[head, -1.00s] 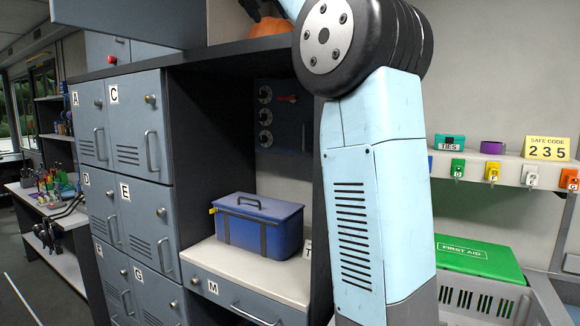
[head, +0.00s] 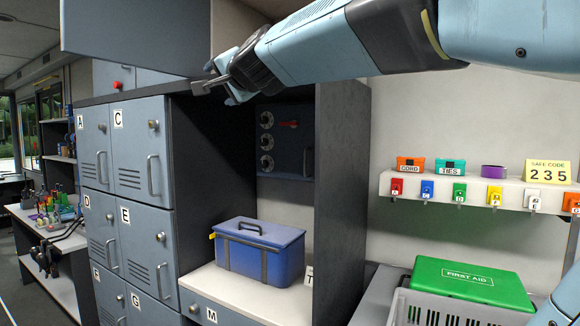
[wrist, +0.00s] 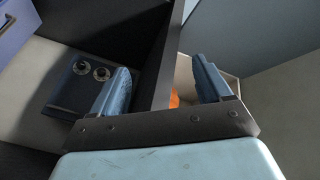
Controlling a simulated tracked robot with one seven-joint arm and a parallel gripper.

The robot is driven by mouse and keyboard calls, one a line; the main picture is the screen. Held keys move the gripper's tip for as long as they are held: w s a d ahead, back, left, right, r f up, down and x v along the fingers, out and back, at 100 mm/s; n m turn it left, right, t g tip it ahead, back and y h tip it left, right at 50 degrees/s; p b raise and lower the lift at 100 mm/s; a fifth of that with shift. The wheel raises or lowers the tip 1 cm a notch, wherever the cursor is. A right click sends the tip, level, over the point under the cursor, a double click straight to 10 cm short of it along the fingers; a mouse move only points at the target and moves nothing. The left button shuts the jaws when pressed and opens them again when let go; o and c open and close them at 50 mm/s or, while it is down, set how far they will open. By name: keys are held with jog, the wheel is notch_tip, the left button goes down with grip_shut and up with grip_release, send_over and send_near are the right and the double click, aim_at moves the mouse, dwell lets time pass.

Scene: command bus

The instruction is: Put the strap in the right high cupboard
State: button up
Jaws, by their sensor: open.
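No strap is plainly identifiable; a small purple item (head: 493,172) on the right wall shelf could be it, but I cannot tell. The high cupboard (head: 232,22) above the lockers is partly visible, with a grey door panel (head: 122,38) swung out at upper left. My gripper (head: 215,85) is in front of the cupboard's lower edge, above the dark niche. In the wrist view, my gripper (wrist: 162,85) has its two fingers wide apart, with nothing held. An orange object (wrist: 174,99) shows behind them, largely hidden by a dark panel.
A blue toolbox (head: 259,252) stands on the niche counter. Lettered grey lockers (head: 140,145) are left. The right wall shelf (head: 465,189) holds an orange CORD box (head: 410,164) and green TIES box (head: 449,166). A green first aid box (head: 472,283) sits below.

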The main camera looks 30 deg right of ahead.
jog(key=s+d+f+n+g, duration=0.2)
jog(key=s+f, duration=0.5)
jog(key=f, duration=0.5)
jog(key=s+d+f+n+g+h, duration=0.1)
jog(key=s+f+n+g, duration=0.3)
jog(key=f, duration=0.8)
jog(key=s+d+f+n+g+h, duration=0.1)
jog(key=s+d+f+n+g, duration=0.2)
jog(key=s+f, duration=0.9)
jog(key=d+g, duration=0.1)
jog(key=g, duration=0.2)
jog(key=shift+f+n, duration=0.3)
jog(key=shift+n, duration=0.1)
jog(key=shift+c, duration=0.3)
